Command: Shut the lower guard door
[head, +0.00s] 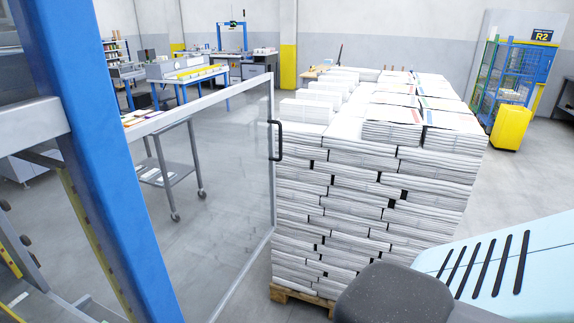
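The guard door (205,102) is a clear panel in a pale grey frame on the left side of the head view. It stands open, swung out from the blue machine post (97,150) toward the stacked paper. A black D-shaped handle (277,141) is on the door's far upright edge, near the top. The door's lower left part runs out of the picture at the bottom. Neither of my grippers is in view.
A tall pallet load of newspapers (370,205) stands just right of the door's handle edge, on a wooden pallet (300,298). A grey trolley (170,165) shows through the panel. A yellow bin (510,127) and blue cage (512,75) stand at the back right.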

